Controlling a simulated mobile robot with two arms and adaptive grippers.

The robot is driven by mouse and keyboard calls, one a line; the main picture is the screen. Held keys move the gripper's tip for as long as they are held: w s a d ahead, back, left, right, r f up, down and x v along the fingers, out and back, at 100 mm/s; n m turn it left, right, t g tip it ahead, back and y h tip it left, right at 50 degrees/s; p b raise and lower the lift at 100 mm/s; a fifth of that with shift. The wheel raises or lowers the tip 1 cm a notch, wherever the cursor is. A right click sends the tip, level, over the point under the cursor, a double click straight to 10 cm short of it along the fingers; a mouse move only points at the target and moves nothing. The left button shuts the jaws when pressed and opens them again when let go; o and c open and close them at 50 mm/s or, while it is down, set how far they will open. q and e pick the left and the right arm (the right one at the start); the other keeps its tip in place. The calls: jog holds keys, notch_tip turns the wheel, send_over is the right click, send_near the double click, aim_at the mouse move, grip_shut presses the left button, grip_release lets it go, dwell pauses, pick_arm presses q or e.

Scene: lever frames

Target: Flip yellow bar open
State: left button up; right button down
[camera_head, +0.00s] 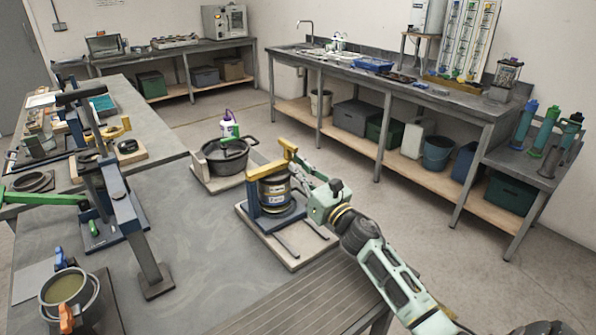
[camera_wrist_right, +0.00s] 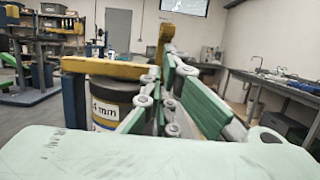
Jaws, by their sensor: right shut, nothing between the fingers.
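The yellow bar (camera_head: 271,169) lies across the top of a blue frame (camera_head: 251,193), above a dark jar (camera_head: 274,191) with a pale label. Its raised end stands up at the far right corner. In the right wrist view the yellow bar (camera_wrist_right: 105,68) runs level over the jar (camera_wrist_right: 112,104), with an upright yellow end behind the fingers. My right gripper (camera_head: 296,166) is shut and empty, close beside the bar's raised end. In the wrist view its fingers (camera_wrist_right: 168,58) overlap that end, so I cannot tell whether they touch.
The frame stands on a pale board (camera_head: 290,259) near the table's right edge. A tall blue lever stand (camera_head: 118,205) and a pot of liquid (camera_head: 68,291) are at left. The table between is clear.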

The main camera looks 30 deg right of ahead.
pick_arm(q)
jog(key=shift+f, duration=0.1)
pick_arm(e)
jog(key=shift+r+n, duration=0.4)
jog(key=shift+n, duration=0.1)
